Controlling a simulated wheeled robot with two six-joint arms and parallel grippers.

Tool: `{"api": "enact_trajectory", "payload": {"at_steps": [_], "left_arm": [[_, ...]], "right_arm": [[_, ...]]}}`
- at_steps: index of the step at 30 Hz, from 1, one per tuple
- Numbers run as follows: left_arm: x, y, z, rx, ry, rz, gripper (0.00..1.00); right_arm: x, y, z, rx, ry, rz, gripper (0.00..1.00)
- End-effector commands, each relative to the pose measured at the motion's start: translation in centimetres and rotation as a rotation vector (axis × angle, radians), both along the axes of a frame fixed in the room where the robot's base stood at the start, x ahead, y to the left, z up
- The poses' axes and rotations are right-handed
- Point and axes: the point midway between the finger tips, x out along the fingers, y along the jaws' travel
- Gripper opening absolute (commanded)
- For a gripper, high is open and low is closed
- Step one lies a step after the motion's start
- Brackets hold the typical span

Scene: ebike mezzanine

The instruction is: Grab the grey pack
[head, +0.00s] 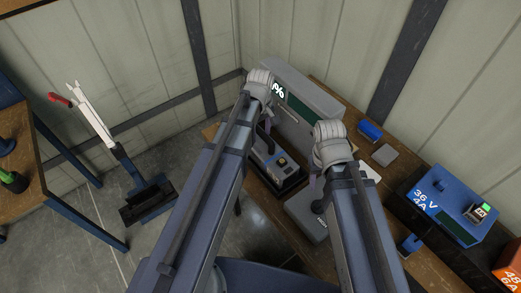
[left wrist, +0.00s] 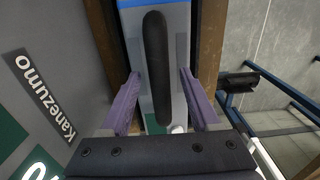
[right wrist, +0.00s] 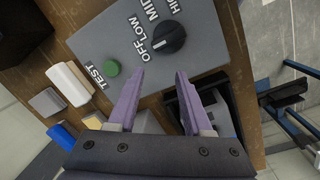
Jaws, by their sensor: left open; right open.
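The grey pack (left wrist: 129,50) shows in the left wrist view, with a black bar handle (left wrist: 156,60) along its top and a blue end. My left gripper (left wrist: 158,76) is open, one finger on each side of the handle. I cannot tell whether the fingers touch it. In the head view my left gripper (head: 267,122) is over the pack, which my forearm partly hides. My right gripper (right wrist: 157,77) is open and empty, over a grey box (right wrist: 180,50) with a black dial and a green test button. This box also shows in the head view (head: 309,216).
A blue 36 V unit (head: 443,203) and an orange unit (head: 510,262) are at the right. Small blue (head: 370,130) and grey (head: 385,155) blocks lie between.

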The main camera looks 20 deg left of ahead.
Motion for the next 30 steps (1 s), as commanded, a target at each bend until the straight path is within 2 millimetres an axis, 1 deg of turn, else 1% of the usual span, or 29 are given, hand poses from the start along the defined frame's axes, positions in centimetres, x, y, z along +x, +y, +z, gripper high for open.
{"api": "enact_trajectory", "payload": {"at_steps": [4, 20, 21, 30], "left_arm": [[0.0, 0.0, 0.14, 0.0, 0.0, 0.0, 0.61], [0.01, 0.01, 0.13, 0.0, 0.0, 0.0, 0.02], [0.01, 0.01, 0.13, 0.0, 0.0, 0.0, 0.0], [0.0, 0.0, 0.13, 0.0, 0.0, 0.0, 0.0]], "right_arm": [[0.0, 0.0, 0.14, 0.0, 0.0, 0.0, 0.5], [0.0, 0.0, 0.13, 0.0, 0.0, 0.0, 0.5], [0.0, 0.0, 0.13, 0.0, 0.0, 0.0, 0.5], [0.0, 0.0, 0.13, 0.0, 0.0, 0.0, 0.5]]}}
